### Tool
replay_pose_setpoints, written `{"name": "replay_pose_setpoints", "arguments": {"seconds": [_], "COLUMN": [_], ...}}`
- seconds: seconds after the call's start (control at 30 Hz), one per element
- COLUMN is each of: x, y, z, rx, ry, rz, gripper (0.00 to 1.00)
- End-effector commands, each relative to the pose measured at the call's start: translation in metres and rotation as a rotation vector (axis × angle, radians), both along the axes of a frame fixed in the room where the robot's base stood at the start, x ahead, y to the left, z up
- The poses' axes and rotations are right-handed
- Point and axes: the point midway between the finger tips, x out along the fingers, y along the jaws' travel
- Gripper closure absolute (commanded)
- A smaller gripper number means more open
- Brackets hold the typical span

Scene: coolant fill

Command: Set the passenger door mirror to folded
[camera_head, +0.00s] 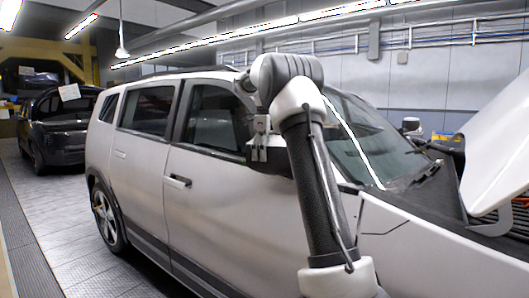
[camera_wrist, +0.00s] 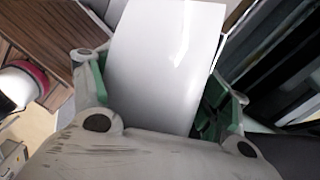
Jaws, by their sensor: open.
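The passenger door mirror (camera_head: 278,161) is on the near side of the silver car, at the front of the front door window. It looks dark and is partly hidden behind my arm, so its fold angle is hard to tell. My gripper (camera_head: 259,148) hangs down at the mirror. In the wrist view my gripper (camera_wrist: 160,100) is open, with green-lined fingers on either side of a smooth pale panel (camera_wrist: 165,60), which seems to be the mirror housing. I cannot tell whether the fingers touch it.
The silver car (camera_head: 140,155) fills the middle, with its front door handle (camera_head: 177,181) left of the mirror. Its raised hood (camera_head: 497,150) is at the right. A dark car (camera_head: 62,125) stands behind at the left. The tiled floor (camera_head: 60,220) at the left is clear.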

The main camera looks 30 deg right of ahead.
Motion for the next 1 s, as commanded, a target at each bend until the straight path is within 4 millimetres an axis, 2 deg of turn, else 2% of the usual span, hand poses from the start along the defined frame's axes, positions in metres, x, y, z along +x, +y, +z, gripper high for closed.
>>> {"name": "replay_pose_setpoints", "arguments": {"seconds": [0.17, 0.4, 0.6, 0.8, 1.0], "x": [0.001, 0.003, 0.003, 0.002, 0.002], "y": [0.000, -0.002, -0.003, -0.003, -0.003], "z": [0.017, 0.072, 0.104, 0.118, 0.119], "rx": [-0.001, -0.002, -0.001, -0.001, -0.001], "ry": [-0.003, -0.005, -0.003, -0.002, -0.001], "rz": [0.001, -0.001, -0.001, -0.001, -0.001], "gripper": [0.24, 0.24, 0.24, 0.24, 0.24]}}
